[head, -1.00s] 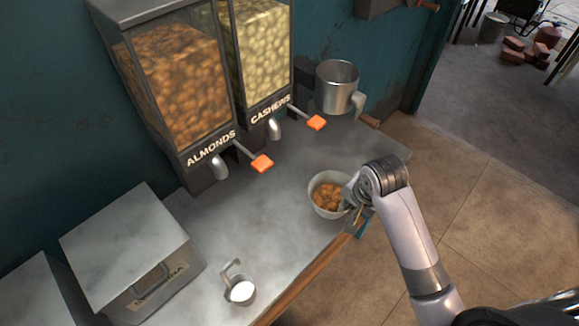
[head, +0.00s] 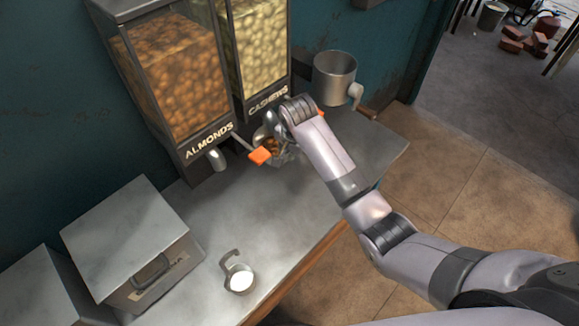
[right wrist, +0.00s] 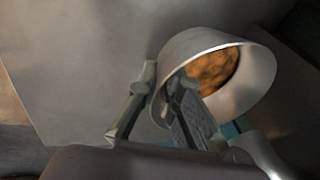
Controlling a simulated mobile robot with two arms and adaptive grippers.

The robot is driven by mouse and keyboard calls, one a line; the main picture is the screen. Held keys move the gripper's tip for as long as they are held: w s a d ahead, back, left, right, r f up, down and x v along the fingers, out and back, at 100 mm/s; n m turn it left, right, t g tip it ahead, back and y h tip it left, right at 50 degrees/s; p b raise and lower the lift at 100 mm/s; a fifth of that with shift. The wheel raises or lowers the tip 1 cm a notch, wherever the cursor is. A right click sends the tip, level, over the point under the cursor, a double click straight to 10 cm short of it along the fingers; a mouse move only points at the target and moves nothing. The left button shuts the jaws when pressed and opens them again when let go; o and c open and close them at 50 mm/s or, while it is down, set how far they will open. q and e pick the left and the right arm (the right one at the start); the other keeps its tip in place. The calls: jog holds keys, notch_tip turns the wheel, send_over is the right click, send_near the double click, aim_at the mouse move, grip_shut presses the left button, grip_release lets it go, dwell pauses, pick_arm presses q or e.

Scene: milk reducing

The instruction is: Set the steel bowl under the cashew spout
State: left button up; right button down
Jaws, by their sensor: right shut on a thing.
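The steel bowl (head: 285,158) holds brown nuts and is mostly hidden behind my right arm in the head view. It is at or just below the cashew spout (head: 270,122); I cannot tell whether it touches the counter. My right gripper (head: 282,143) is shut on the bowl's rim, its fingertips largely hidden in the head view. The right wrist view shows the fingers (right wrist: 160,100) at the near rim of the tilted-looking bowl (right wrist: 258,85), with the nuts inside. The cashew dispenser (head: 258,50) stands right of the almond dispenser (head: 175,75). My left gripper is not in view.
The almond lever's orange handle (head: 260,155) sticks out close left of the bowl. A metal mug-like grinder (head: 334,78) is behind on the right. A lidded metal box (head: 130,240) and a small cup of white contents (head: 240,279) stand on the counter (head: 225,215).

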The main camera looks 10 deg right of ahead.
jog(key=f, duration=0.5)
jog(key=shift+s+d+f, duration=0.2)
jog(key=shift+s+f, duration=0.1)
jog(key=shift+f, duration=0.1)
jog(key=shift+w+a+f, duration=0.15)
jog(key=shift+w+f, duration=0.05)
jog(key=shift+f, duration=0.25)
jog(key=shift+f, duration=0.15)
jog(key=c, duration=1.8)
grip_release()
jog(key=shift+o, duration=0.2)
jog(key=p+v, duration=0.1)
jog(key=v, duration=1.1)
